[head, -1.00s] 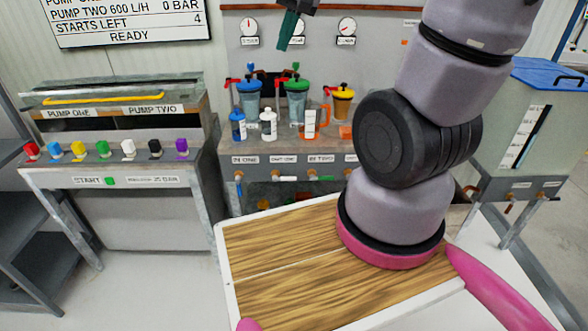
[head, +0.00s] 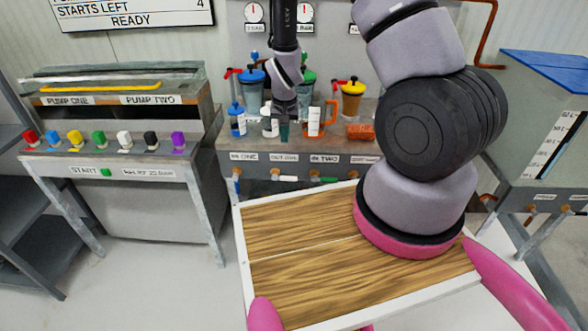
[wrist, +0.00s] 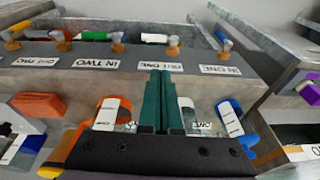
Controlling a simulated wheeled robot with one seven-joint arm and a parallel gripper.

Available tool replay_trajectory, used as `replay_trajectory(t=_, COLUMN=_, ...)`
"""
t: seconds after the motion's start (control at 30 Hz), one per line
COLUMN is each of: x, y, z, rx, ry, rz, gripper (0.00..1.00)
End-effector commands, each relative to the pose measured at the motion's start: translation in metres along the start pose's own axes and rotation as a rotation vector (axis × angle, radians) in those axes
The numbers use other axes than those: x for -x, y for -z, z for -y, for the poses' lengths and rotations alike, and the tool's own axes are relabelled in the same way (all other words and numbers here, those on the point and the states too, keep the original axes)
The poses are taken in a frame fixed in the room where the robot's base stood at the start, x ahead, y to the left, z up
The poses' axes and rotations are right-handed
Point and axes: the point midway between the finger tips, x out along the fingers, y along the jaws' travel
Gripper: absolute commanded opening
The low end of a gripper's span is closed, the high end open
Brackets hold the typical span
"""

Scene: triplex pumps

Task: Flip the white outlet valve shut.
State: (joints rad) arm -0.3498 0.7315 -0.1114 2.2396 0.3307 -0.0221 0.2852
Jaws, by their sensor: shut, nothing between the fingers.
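The white outlet valve handle (head: 287,179) is on the front of the pump bench, below the label OUT ONE (head: 284,158). It lies sideways, pointing right in the head view. In the wrist view, which is upside down, the white handle (wrist: 154,38) shows beyond the label row. My gripper (head: 284,138) points down above the bench top, over the label and higher than the valve, not touching it. Its green fingers (wrist: 161,74) are together and empty in the wrist view.
A blue handle (head: 236,184) hangs down left of the white one, and a green handle (head: 327,180) lies sideways to its right. Bottles, an orange jug (head: 316,124) and lidded pots stand on the bench near my gripper. Open space lies before the bench front.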

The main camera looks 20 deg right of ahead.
Motion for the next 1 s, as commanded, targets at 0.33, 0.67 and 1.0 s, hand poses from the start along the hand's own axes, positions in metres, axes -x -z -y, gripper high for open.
replay_trajectory(t=0.33, x=-0.040, y=-0.017, z=-0.006, rx=0.021, ry=-0.039, rz=0.007, gripper=0.00)
replay_trajectory(t=0.67, x=-0.042, y=-0.016, z=-0.007, rx=0.021, ry=-0.039, rz=0.008, gripper=0.00)
replay_trajectory(t=1.0, x=-0.094, y=-0.018, z=-0.010, rx=0.019, ry=-0.041, rz=0.011, gripper=0.00)
